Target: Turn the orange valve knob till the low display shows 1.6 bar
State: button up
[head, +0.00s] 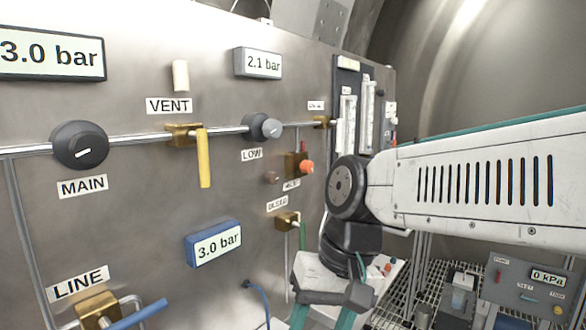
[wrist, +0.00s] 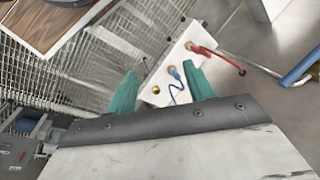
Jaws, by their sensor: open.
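The orange valve knob (head: 306,167) sits on a brass block on the steel panel, right of centre in the head view. The low display (head: 258,63) is a grey box high on the panel and reads 2.1 bar. A grey knob (head: 262,127) is above the label LOW. My gripper (head: 322,317) hangs below and slightly right of the orange knob, pointing down and well apart from it. In the wrist view its teal fingers (wrist: 162,86) are spread, with nothing between them held. The orange knob does not show in the wrist view.
The panel also carries a black MAIN knob (head: 80,146), a yellow VENT lever (head: 204,158), a blue 3.0 bar display (head: 214,243) and a blue LINE lever (head: 138,314). A white box with coloured leads (wrist: 180,65) lies beyond my fingers, beside wire-mesh shelving (wrist: 75,65).

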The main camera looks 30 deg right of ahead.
jog(key=w+r+m+t+y, duration=0.2)
jog(key=w+r+m+y, duration=0.15)
jog(key=w+m, duration=0.4)
jog(key=m+t, duration=1.4)
jog(key=m, duration=0.6)
send_near(311, 167)
jog(key=w, duration=0.2)
jog(key=shift+n, duration=0.25)
jog(key=x, duration=0.7)
jog(key=shift+s+a+r, duration=0.1)
jog(key=shift+s+a, duration=0.1)
jog(key=shift+a, duration=0.15)
jog(key=c, duration=1)
